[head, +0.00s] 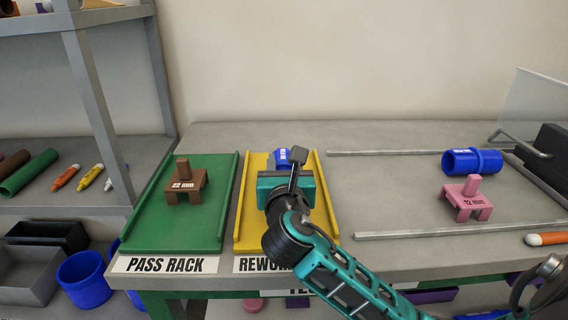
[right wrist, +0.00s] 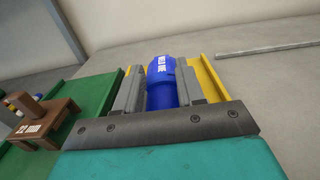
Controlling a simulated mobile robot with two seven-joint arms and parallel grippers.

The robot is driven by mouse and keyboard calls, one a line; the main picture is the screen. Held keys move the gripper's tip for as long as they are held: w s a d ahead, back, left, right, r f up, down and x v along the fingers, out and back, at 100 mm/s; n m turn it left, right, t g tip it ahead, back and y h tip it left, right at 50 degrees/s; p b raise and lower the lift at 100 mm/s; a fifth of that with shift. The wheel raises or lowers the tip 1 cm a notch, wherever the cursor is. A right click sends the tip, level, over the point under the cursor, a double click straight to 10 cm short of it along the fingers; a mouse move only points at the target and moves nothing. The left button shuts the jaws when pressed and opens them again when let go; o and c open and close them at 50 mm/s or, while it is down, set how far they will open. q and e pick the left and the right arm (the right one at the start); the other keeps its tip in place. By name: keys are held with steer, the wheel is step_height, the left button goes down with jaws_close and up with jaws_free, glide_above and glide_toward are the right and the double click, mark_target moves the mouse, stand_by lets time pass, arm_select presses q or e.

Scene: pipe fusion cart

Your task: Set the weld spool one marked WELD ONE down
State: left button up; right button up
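Weld spool one is a blue pipe piece with a white label, and its end (head: 283,157) shows just past my right gripper (head: 290,170) over the yellow rework rack (head: 244,228). In the right wrist view the spool (right wrist: 163,88) lies between the two grey fingers of the right gripper (right wrist: 160,92), with a finger against each side and its label up. The right gripper looks shut on it. The gripper hides much of the spool, and I cannot tell whether its underside touches the rack. My left gripper is not in view.
The green pass rack (head: 215,233) holds a brown 22 mm block (head: 186,187) on the left. Another blue labelled spool (head: 472,161) and a pink 12 mm block (head: 466,198) stand at the right between metal rails (head: 440,231). The table between is clear.

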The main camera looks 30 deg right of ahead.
steer(key=shift+o, duration=1)
